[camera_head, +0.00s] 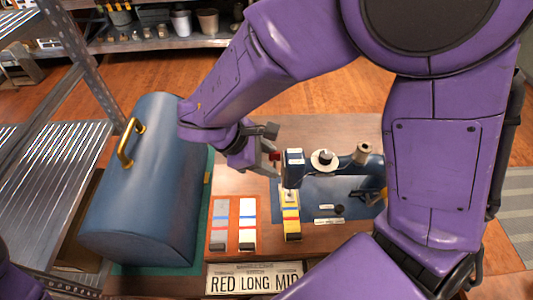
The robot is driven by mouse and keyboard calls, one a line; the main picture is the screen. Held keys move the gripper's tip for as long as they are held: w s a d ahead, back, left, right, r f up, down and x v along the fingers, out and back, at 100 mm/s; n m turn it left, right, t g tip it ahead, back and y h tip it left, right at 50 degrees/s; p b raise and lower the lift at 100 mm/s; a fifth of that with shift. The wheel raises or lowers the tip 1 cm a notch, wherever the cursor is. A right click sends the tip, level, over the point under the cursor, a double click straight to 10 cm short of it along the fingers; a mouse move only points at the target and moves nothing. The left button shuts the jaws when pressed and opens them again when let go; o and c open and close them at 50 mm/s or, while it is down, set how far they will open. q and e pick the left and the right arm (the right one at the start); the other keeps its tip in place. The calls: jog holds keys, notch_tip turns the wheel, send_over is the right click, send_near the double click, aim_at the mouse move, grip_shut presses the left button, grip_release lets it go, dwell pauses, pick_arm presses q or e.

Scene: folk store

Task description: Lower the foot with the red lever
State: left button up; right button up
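A blue sewing machine (293,158) stands on the table, with a white disc and a spool on top. A small red piece (275,156), which looks like the red lever, shows at the left side of its head. My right gripper (270,150) is beside it, with its fingers apart above and below the red piece. I cannot tell whether a finger touches it. The foot is too small to make out; a strip with yellow bands (291,222) lies below the head. My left gripper is out of view.
A large blue domed cover (150,185) with a brass handle stands on a green mat at the left. Two banded strips (220,222) lie on an orange board. A sign reading "RED LONG MID" (254,280) stands at the front. A metal rack is at far left.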

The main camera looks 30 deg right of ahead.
jog(key=s+b, duration=0.1)
jog(key=s+a+f+b, duration=0.1)
jog(key=s+a+b, duration=0.1)
jog(key=shift+s+f, duration=0.15)
jog(key=shift+f, duration=0.15)
dwell(0.5)
jog(key=shift+w+d+r, duration=0.25)
jog(key=shift+w, duration=0.1)
jog(key=p+v, duration=0.3)
jog(key=v, duration=0.5)
dwell(0.5)
dwell(0.7)
